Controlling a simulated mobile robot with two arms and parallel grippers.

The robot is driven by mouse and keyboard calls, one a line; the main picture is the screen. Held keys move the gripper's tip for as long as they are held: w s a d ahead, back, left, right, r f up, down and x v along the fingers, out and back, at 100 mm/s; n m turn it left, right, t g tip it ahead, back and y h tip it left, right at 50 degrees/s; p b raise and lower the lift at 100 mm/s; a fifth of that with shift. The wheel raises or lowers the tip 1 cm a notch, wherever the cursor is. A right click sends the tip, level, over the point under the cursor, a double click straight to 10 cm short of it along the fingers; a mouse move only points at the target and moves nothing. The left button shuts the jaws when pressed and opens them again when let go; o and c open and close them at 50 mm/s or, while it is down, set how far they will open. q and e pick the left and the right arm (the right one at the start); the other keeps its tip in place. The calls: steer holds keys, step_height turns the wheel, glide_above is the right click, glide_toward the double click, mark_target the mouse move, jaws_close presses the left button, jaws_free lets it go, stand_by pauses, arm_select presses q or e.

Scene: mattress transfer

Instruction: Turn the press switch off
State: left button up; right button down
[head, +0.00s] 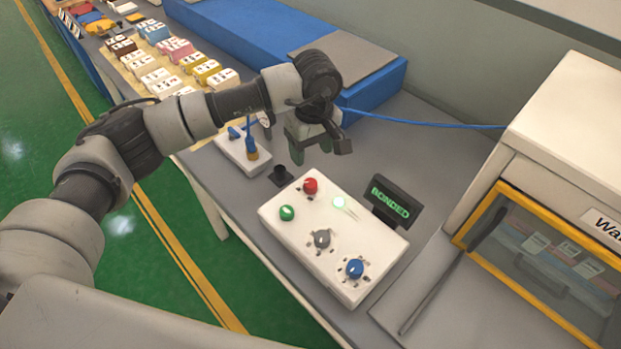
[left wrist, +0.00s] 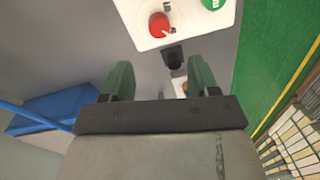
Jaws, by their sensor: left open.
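A white control box (head: 333,238) sits on the grey table. Which control is the press switch is not labelled legibly. The red knob (left wrist: 159,25) and green button (left wrist: 213,3) also show at the top of the left wrist view. My left gripper (head: 302,143) is open and empty, above the table behind the box, touching none of its controls. Its two green fingers (left wrist: 160,78) stand apart in the left wrist view.
A dark sign (head: 391,203) reading "BONDED" stands beside the box. A small white unit (head: 241,152) with a blue lever is at left. A yellow-framed cabinet (head: 540,240) stands right. A blue mattress-like block (head: 240,35) lies behind.

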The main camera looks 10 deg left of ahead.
mark_target(310, 182)
arm_select(q)
steer(key=f+p, duration=0.1)
steer(key=f, duration=0.3)
steer(key=f+p, duration=0.1)
steer(key=f, duration=0.3)
steer(key=shift+s+f, duration=0.2)
steer(key=shift+f, duration=0.85)
steer(key=c, duration=0.9)
